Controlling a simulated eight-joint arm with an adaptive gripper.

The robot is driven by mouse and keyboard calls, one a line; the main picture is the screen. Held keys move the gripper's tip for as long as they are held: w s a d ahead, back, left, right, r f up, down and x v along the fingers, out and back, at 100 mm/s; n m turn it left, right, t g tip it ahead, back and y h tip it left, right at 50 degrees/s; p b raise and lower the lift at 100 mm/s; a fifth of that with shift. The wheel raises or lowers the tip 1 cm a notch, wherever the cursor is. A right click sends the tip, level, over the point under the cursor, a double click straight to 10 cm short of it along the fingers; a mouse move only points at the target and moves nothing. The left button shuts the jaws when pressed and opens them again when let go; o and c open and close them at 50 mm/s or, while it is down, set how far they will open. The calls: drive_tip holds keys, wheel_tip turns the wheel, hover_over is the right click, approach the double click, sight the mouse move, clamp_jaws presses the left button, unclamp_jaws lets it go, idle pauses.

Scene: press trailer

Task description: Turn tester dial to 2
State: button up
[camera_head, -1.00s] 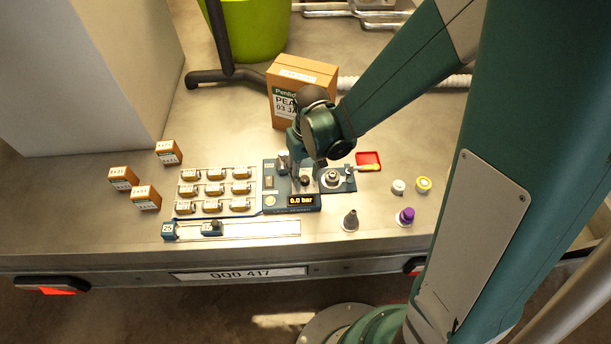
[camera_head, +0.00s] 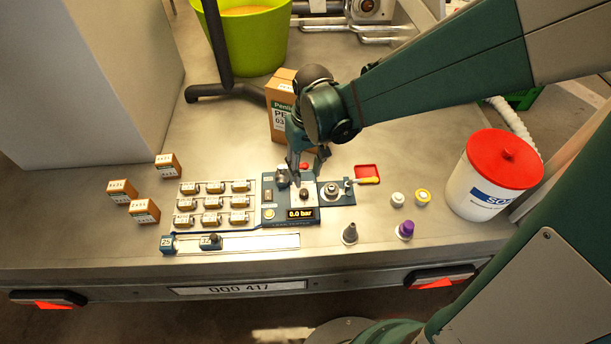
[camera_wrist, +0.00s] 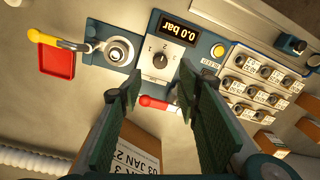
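The tester (camera_head: 269,213) is a dark blue-green panel with a display reading 0.0 bar (camera_head: 300,213). Its dial (camera_head: 304,194) is a small dark knob on a pale square plate. The wrist view shows the dial (camera_wrist: 160,61) with numbers around it; its exact setting is too small to tell. My gripper (camera_head: 307,168) is above the back part of the tester, behind the dial in the head view. In the wrist view my gripper (camera_wrist: 157,86) is open and empty, its fingertips apart and the dial visible beyond the gap. It appears not to touch the dial.
A red-handled lever (camera_wrist: 157,102) sits close to the fingers. A round fitting (camera_wrist: 118,51) and a red tray (camera_wrist: 57,62) lie beside the dial. A cardboard box (camera_head: 281,122) stands behind. Front table surface is mostly clear.

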drive_tip(key=shift+r, duration=1.2)
drive_tip(key=shift+d+r, duration=0.1)
drive_tip(key=shift+d, duration=0.05)
drive_tip(key=s+d+r+m+t, duration=0.2)
drive_tip(key=s+d+r+t, duration=0.1)
drive_tip(key=s+d+r, duration=0.2)
drive_tip(key=s+d+r+m+t, duration=0.1)
drive_tip(key=s+d+r+t, duration=0.3)
drive_tip(key=d+r, duration=0.6)
drive_tip(key=shift+s+d+r+m+h+p, duration=0.15)
drive_tip(key=shift+s+d+m+h+p, duration=0.2)
drive_tip(key=shift+s+d, duration=0.7)
